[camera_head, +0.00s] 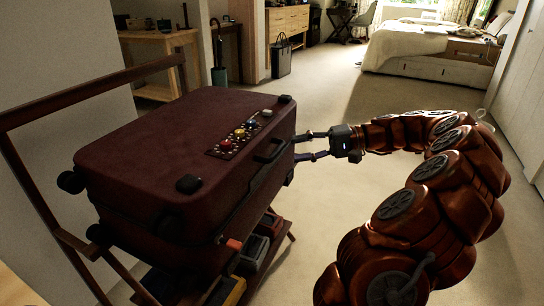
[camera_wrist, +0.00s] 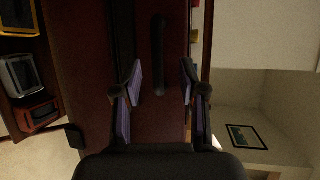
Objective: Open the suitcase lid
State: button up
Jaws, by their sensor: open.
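A dark red suitcase (camera_head: 185,140) lies flat on a wooden rack with its lid down. A dark handle (camera_head: 270,150) sits on its side facing my arm, and black corner caps and wheels show. My gripper (camera_head: 300,147) is open and empty at that side, near the handle, with its fingers pointing at the suitcase. In the wrist view, the handle (camera_wrist: 160,55) lies ahead, between the lines of the two spread fingers (camera_wrist: 161,80). I cannot tell whether the fingertips touch the suitcase.
The rack (camera_head: 70,105) has a rail behind the suitcase. Several boxes, one with yellow (camera_head: 228,290), stand on its lower shelf. A strip of coloured knobs (camera_head: 240,133) is on the lid. Open carpet (camera_head: 330,90) lies beyond, with a bed (camera_head: 430,50) and a dark bag (camera_head: 281,57) farther back.

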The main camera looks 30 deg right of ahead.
aim_at(280, 151)
jog(key=shift+t, duration=0.3)
jog(key=shift+w+d+f+b+x, duration=0.1)
jog(key=shift+b+x, duration=0.35)
jog(key=shift+x, duration=0.65)
jog(key=shift+w+d+f+b+x, duration=0.1)
jog(key=shift+b+x, duration=0.3)
jog(key=shift+x, duration=0.7)
jog(key=shift+w+d+f+b+x, duration=0.15)
jog(key=shift+b+x, duration=0.3)
jog(key=shift+x, duration=0.7)
grip_shut()
